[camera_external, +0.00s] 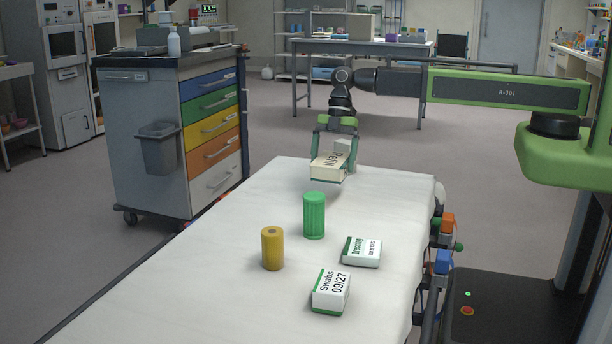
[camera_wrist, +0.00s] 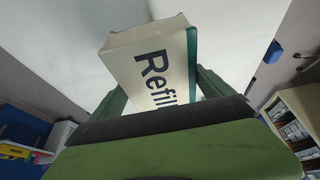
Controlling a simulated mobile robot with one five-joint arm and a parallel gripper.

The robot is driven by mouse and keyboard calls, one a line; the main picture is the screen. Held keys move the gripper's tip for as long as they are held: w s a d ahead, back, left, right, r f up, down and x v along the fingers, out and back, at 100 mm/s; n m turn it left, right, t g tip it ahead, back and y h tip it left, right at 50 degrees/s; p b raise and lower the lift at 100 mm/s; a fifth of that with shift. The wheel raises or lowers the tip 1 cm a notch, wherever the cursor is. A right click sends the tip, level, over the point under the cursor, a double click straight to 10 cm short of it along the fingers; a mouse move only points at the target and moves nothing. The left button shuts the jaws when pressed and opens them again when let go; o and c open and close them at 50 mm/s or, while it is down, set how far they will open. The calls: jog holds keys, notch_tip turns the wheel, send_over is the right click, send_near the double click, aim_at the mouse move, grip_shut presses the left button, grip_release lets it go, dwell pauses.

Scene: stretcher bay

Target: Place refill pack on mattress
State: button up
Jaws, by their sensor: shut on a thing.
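The refill pack (camera_external: 327,168), a cream box with dark "Refill" lettering, is held at the far end of the white mattress (camera_external: 230,240). My gripper (camera_external: 335,150) is shut on it from above. In the wrist view the pack (camera_wrist: 150,65) sits between the fingers of my gripper (camera_wrist: 160,95), tilted, with a green edge on its right side. The pack appears close over the mattress; I cannot tell whether its underside touches it. The mattress also fills the upper part of the wrist view (camera_wrist: 230,35).
A green ribbed canister (camera_external: 314,216), a yellow cylinder (camera_external: 272,248), a dressing box (camera_external: 362,252) and a swabs box (camera_external: 331,291) stand on the mattress nearer the camera. A drawer cart (camera_external: 150,150) stands to the left. The mattress's left side is clear.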

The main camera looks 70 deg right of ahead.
notch_tip(320, 180, down, 8)
jog(key=b, duration=0.6)
jog(key=shift+r, duration=0.1)
jog(key=shift+r+p, duration=0.3)
jog(key=shift+f, duration=0.25)
jog(key=o, duration=1.3)
jog(key=shift+r, duration=0.15)
